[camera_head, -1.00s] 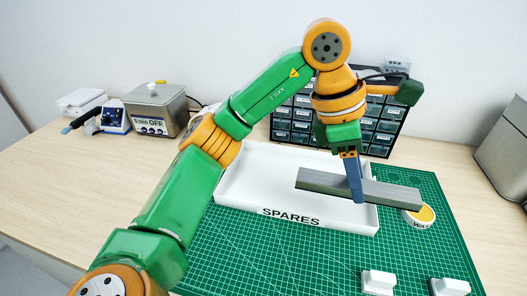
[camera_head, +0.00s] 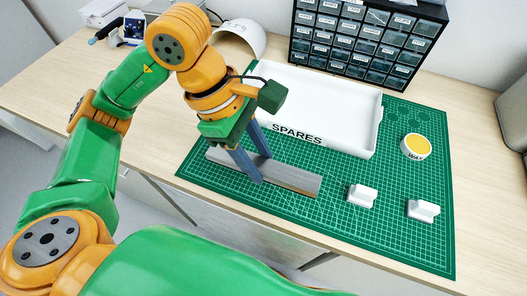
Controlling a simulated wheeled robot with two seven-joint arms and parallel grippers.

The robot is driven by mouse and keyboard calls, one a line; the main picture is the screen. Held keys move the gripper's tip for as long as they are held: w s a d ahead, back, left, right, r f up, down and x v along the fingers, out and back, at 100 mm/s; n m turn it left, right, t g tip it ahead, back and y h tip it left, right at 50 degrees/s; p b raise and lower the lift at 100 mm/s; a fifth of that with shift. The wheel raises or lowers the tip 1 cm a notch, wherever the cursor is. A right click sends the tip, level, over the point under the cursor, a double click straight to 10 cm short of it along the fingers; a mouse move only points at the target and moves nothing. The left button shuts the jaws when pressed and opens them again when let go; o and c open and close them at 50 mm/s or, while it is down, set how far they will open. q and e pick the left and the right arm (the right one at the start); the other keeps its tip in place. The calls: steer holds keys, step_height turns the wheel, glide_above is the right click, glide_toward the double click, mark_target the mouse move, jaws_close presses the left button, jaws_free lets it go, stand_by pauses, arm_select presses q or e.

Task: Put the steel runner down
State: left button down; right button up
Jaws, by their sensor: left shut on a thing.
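The steel runner (camera_head: 292,179) is a long grey bar lying across the left front part of the green cutting mat, tilted in the picture from upper left to lower right. My left gripper (camera_head: 261,169) comes down on it from above, its blue-grey fingers shut around the bar near its middle. The fingers hide part of the bar. The bar is at or just above the mat; I cannot tell whether it touches. My right gripper is not in view.
The white SPARES tray (camera_head: 368,151) stands behind the runner and looks empty. A yellow-topped wax tin (camera_head: 416,147) and two white blocks (camera_head: 362,195) (camera_head: 423,210) are on the mat (camera_head: 400,240) to the right. A drawer cabinet (camera_head: 365,40) stands at the back.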

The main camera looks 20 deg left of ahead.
arm_select(q)
steer(key=w+f, duration=0.3)
steer(key=w, duration=0.1)
steer(key=w+f+p, duration=0.1)
steer(key=w+f, duration=0.1)
steer(key=shift+a+f, duration=0.35)
steer(key=f+p, duration=0.2)
steer(key=f, duration=0.1)
steer(key=shift+w+f, duration=0.3)
steer(key=shift+w, duration=0.05)
steer(key=shift+f, duration=0.15)
steer(key=shift+f+b, duration=0.15)
steer(key=shift+b, duration=0.25)
steer(key=shift+c, duration=2)
jaws_free()
